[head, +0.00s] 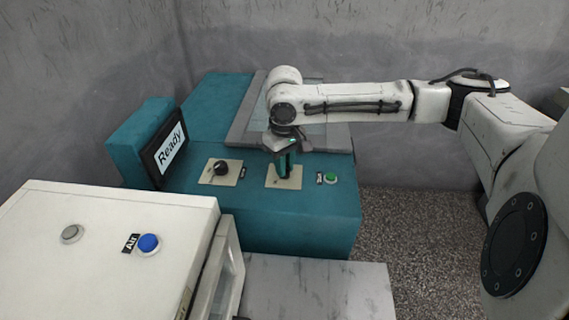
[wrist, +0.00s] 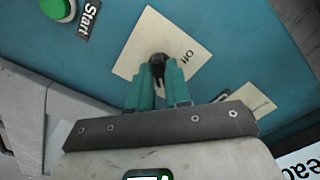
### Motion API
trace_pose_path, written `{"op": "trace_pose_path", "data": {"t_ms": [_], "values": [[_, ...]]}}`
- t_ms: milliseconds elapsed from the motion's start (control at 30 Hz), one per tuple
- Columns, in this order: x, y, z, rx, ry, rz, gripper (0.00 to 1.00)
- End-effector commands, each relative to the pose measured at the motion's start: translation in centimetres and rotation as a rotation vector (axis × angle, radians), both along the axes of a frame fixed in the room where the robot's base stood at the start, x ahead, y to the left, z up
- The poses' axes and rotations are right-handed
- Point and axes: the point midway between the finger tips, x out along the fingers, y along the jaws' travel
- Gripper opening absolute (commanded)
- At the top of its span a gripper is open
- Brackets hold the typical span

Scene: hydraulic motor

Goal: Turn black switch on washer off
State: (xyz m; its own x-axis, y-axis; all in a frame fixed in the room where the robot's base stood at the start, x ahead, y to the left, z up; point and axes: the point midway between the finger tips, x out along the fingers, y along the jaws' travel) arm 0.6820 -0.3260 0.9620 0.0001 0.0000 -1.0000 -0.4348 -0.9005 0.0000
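The washer is a teal machine (head: 310,215) with two cream switch plates on its top. My gripper (head: 284,172) points down over the right plate (head: 294,183) and hides its switch in the head view. In the wrist view, the black switch (wrist: 158,62) sits on its cream plate (wrist: 134,60), by the printed word "Off". The two teal fingers of my gripper (wrist: 159,72) stand close on either side of the switch, with its black handle between them. A second black switch (head: 221,168) stands on the left plate (head: 207,177).
A green Start button (head: 331,178) is just right of my gripper, and also shows in the wrist view (wrist: 58,8). A screen reading "Ready" (head: 170,147) stands at the left. A white cabinet with a blue Air button (head: 148,243) is in front, beside a grey surface (head: 315,290).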

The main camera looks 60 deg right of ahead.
Motion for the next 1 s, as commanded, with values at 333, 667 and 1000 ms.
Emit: {"op": "trace_pose_path", "data": {"t_ms": [333,667,1000], "values": [[0.0,0.01,0.01,0.0,0.0,0.0,0.0],[0.02,0.07,0.08,0.003,-0.001,0.045,0.0],[0.02,0.13,0.16,0.006,-0.002,0.278,0.0]]}}
